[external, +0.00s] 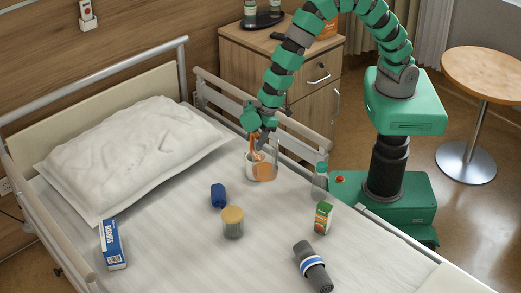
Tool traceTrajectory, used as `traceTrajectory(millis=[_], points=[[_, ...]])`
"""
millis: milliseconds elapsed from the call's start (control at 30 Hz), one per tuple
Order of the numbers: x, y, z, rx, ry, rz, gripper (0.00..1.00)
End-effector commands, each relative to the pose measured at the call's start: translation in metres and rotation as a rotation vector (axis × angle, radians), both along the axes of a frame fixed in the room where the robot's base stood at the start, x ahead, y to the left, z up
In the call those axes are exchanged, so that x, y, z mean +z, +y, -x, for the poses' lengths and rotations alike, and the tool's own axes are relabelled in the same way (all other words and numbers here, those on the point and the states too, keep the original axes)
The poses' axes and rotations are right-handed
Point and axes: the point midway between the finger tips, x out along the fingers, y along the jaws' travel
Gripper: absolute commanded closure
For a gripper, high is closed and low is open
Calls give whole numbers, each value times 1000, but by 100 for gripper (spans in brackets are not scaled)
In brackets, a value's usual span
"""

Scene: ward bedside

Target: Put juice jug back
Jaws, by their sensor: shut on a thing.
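The juice jug (264,172), pale with orange showing in it, is at the far side of the bed, beside the side rail. My gripper (258,151) reaches down from above and is shut on the jug at its upper part. The arm and fingers partly hide the jug's top. I cannot tell whether the jug touches the sheet or is slightly above it.
On the bed (170,225) are a blue can (218,196), a yellow-lidded jar (233,223), a juice carton (323,217), a grey tumbler (313,268), a biscuit box (112,245) and a clear bottle (320,181). A bedside cabinet (265,58) with bottles stands behind the rail (222,97).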

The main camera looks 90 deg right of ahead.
Motion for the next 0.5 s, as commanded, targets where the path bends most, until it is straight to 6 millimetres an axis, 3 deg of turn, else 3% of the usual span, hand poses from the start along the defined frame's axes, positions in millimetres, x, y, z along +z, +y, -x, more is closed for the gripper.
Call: traceTrajectory(millis=[33, 200, 333, 500], points=[[-4, 20, 6, 32, -2, -4, 90], [-5, 65, 29, 115, 7, -3, 90], [-5, 89, 43, 160, 10, -4, 90], [-5, 103, 53, 189, 15, -3, 90]])
